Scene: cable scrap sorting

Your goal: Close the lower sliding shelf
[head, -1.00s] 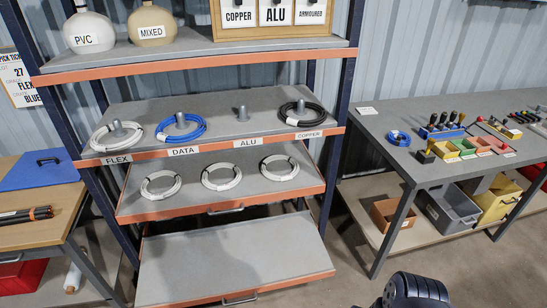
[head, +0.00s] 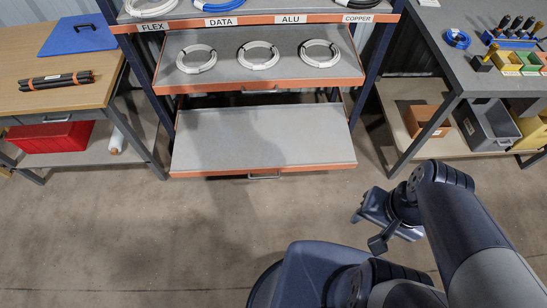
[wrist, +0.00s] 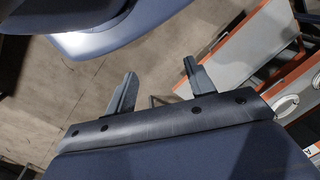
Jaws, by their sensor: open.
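The lower sliding shelf (head: 262,140) is an empty grey tray with an orange front edge, pulled out from the rack. A metal handle (head: 264,176) sits at the middle of its front edge. In the wrist view the shelf (wrist: 238,35) lies at the upper right, beyond the fingers. My gripper (wrist: 154,88) is open and empty, its two grey fingers wide apart. In the head view my arm is at the lower right, with the gripper end right of and in front of the shelf, apart from it; the fingers are hard to make out there.
Above it, another pulled-out shelf (head: 285,80) holds three white cable coils. A wooden bench (head: 85,96) with a red bin stands left. A grey table (head: 455,70) with bins below stands right. The floor (head: 130,235) in front is clear.

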